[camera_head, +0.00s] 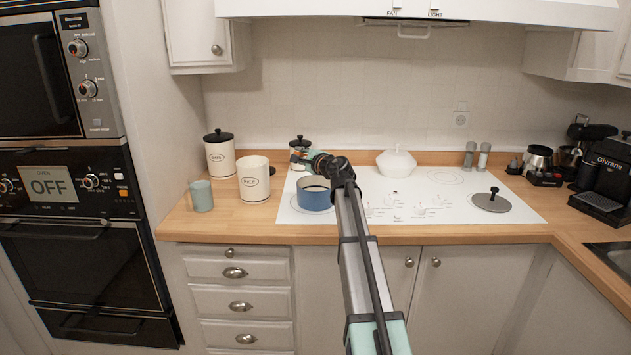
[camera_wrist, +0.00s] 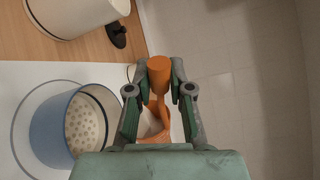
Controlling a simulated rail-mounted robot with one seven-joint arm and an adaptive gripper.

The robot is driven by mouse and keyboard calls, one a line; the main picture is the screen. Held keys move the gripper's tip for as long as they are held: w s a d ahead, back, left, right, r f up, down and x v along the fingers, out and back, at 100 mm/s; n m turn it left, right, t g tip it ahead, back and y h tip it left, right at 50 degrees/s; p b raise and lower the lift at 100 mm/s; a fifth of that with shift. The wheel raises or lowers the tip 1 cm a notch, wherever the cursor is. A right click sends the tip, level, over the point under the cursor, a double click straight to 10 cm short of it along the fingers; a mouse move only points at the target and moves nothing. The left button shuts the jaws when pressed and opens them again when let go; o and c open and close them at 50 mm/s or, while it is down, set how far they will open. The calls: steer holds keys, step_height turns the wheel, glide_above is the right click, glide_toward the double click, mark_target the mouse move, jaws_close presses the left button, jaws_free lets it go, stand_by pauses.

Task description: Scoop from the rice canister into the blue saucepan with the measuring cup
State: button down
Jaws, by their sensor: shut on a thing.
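The open white rice canister (camera_head: 254,181), labelled RICE, stands on the wooden counter left of the stove; a white canister in the wrist view (camera_wrist: 72,12) appears to be it. The blue saucepan (camera_head: 315,197) sits on the left of the white cooktop. In the wrist view the saucepan (camera_wrist: 52,131) shows pale round spots inside; I cannot tell what they are. My gripper (camera_wrist: 158,98) is shut on an orange-copper item (camera_wrist: 159,73), apparently the measuring cup. Its contents are not visible. In the head view my gripper (camera_head: 300,156) is above and behind the saucepan, apart from it.
A lidded canister (camera_head: 220,157) and a pale teal cup (camera_head: 201,196) stand left. A black-knobbed lid (camera_wrist: 117,35) lies near the open canister. A white lidded pot (camera_head: 396,164), a grey lid (camera_head: 491,201) and shakers (camera_head: 484,156) are right. The range hood (camera_head: 415,12) hangs overhead.

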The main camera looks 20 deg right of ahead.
steer(key=shift+s+a+f+n+b, duration=0.15)
steer(key=shift+a+f+n+b, duration=0.8)
steer(key=shift+b, duration=0.75)
stand_by(1.1)
steer(key=shift+s+a+f+n+b, duration=0.1)
steer(key=shift+a+f+n+b, duration=0.25)
steer(key=shift+n+b, duration=0.45)
steer(key=shift+a+f+n+b, duration=0.1)
steer(key=shift+f+n+b, duration=0.35)
steer(key=shift+b, duration=0.6)
stand_by(1.0)
